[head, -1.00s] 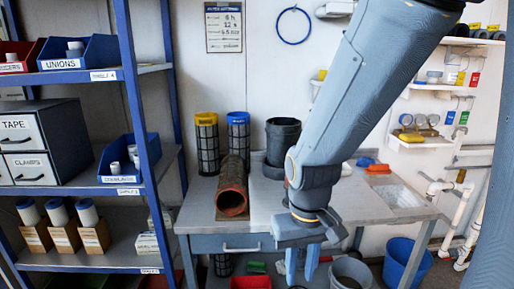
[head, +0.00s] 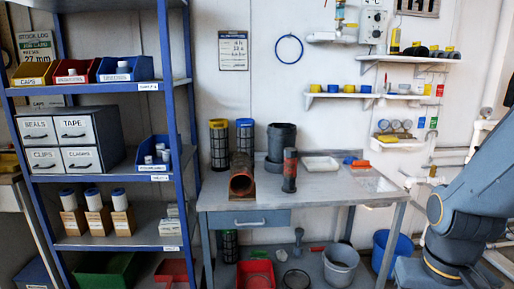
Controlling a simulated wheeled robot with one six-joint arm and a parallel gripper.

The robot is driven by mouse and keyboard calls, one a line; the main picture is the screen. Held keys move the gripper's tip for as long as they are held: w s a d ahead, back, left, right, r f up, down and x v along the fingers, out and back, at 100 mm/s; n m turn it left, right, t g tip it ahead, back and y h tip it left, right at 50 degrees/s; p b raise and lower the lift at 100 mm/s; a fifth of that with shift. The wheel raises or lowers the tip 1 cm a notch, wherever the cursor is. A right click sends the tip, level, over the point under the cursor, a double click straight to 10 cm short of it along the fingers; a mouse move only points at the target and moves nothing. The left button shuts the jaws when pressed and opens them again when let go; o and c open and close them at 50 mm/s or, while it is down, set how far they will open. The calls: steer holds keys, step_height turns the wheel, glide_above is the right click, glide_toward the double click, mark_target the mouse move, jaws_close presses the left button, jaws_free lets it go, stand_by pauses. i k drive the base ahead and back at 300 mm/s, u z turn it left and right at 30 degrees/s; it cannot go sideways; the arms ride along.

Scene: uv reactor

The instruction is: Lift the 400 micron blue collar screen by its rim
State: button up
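The blue collar screen (head: 245,140), a dark mesh cylinder with a blue rim, stands upright at the back of the workbench. A matching screen with a yellow collar (head: 218,143) stands just left of it. The lower front of the blue collar screen is hidden by a rusty pipe piece (head: 242,178). My gripper's body (head: 412,272) shows at the bottom right, far to the right of the screen and low in the picture. Its fingers are cut off by the frame's lower edge, so I cannot see their opening.
A dark grey bucket-like vessel (head: 281,141) and a dark cylinder with reddish bands (head: 290,171) stand right of the screen. A white tray (head: 321,163) lies on the workbench (head: 330,190). A blue shelf rack (head: 190,100) stands left. Bins and a grey bucket (head: 341,265) sit below.

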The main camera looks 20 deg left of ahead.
mark_target(245, 126)
steer(key=u, duration=0.55)
steer(key=i, duration=0.5)
steer(key=u, duration=0.95)
steer(key=i, duration=0.6)
steer(key=u, duration=0.1)
